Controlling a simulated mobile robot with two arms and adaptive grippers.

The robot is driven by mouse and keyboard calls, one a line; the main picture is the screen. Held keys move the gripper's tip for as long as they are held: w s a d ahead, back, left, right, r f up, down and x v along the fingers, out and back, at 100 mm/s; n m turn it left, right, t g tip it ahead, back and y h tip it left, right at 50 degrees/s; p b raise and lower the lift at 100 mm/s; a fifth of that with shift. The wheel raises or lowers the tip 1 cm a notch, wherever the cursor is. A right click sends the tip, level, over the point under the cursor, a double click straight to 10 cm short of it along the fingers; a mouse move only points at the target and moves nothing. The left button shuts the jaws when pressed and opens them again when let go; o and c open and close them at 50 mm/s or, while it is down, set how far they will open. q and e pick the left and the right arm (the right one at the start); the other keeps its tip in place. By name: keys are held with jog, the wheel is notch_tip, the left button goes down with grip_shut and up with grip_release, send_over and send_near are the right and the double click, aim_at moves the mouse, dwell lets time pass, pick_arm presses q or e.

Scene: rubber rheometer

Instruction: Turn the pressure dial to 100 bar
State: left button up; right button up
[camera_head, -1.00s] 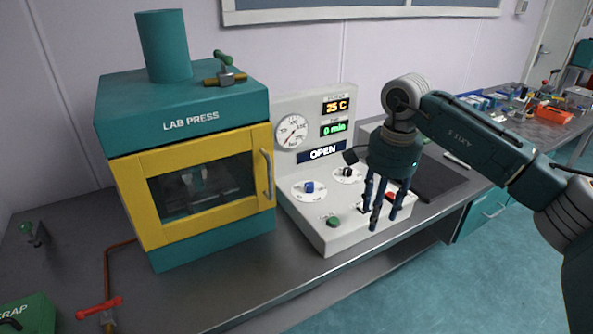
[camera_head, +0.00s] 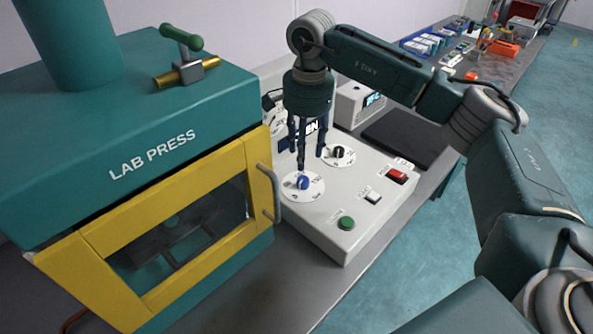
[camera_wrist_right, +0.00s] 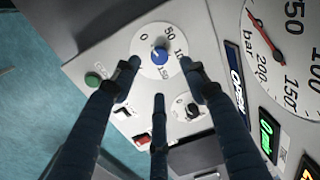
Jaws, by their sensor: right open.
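The pressure dial is a blue knob (camera_head: 303,183) on a round white scale plate on the sloped console. In the right wrist view the knob (camera_wrist_right: 159,56) shows with scale marks 0, 50, 100 and 150 around it. A pale mark shows on the knob, but I cannot read its setting surely. My right gripper (camera_head: 304,160) points down above the console, just behind the knob, fingers spread and empty. In the wrist view its fingers (camera_wrist_right: 160,90) frame the dial without visible contact. My left gripper is in neither current view.
A black knob (camera_head: 337,152) sits behind the blue one. A green button (camera_head: 346,223), white switch (camera_head: 373,197) and red switch (camera_head: 397,175) lie to the right. The lab press (camera_head: 150,160) with yellow door stands close left. A bar gauge (camera_wrist_right: 285,50) shows in the wrist view.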

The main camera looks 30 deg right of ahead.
jog(key=p, duration=0.1)
send_over(303, 179)
jog(key=f, duration=0.5)
jog(key=shift+s+d, duration=0.15)
jog(key=shift+s, duration=0.15)
jog(key=f, duration=0.2)
jog(key=f+p, duration=0.1)
jog(key=shift+w+f, duration=0.2)
jog(key=shift+w, duration=0.1)
jog(key=shift+f, duration=0.35)
jog(key=shift+c, duration=0.5)
pick_arm(q)
jog(key=shift+w+d+r, duration=0.1)
jog(key=shift+w+r, duration=0.1)
jog(key=shift+r, duration=1.05)
pick_arm(e)
grip_shut()
